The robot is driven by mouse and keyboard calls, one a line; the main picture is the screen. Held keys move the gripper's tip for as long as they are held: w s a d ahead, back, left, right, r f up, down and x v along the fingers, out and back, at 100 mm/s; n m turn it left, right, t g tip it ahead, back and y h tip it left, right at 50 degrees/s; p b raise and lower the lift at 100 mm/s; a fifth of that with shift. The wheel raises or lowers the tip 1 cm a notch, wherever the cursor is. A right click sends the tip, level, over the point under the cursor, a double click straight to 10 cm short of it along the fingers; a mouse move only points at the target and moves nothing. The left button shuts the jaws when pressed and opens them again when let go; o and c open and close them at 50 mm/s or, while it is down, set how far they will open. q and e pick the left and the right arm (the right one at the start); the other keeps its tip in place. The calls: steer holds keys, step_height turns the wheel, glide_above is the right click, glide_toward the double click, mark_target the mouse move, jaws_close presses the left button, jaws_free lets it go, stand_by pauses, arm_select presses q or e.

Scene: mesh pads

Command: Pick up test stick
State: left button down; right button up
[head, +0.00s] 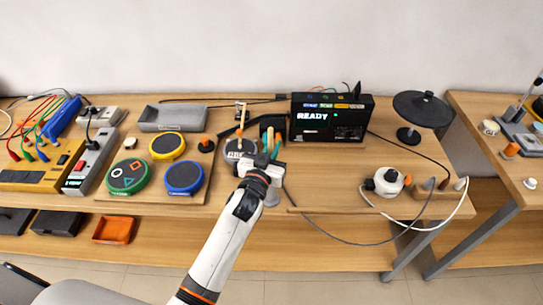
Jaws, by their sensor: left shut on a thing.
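My left gripper (272,152) is in the middle of the table, with its arm reaching up from the bottom edge. Its teal fingers are shut on a small tan-orange stick (270,138), which looks like the test stick. The gripper hides most of the stick's lower part, so I cannot tell whether it touches anything below. My right gripper is not in view.
A black box reading READY (331,120) stands behind and right. Yellow (167,146), green (128,176) and blue (184,177) rimmed pads lie left on a board. A grey tray (172,118) is behind them. A black disc on a stand (422,108) and white cable reel (387,182) are right.

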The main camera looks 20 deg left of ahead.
arm_select(q)
step_height(320, 180, up, 18)
steer(key=b, duration=0.1)
stand_by(0.5)
steer(key=shift+r, duration=0.1)
step_height(320, 180, up, 14)
steer(key=p, duration=1.3)
steer(key=shift+f, duration=0.2)
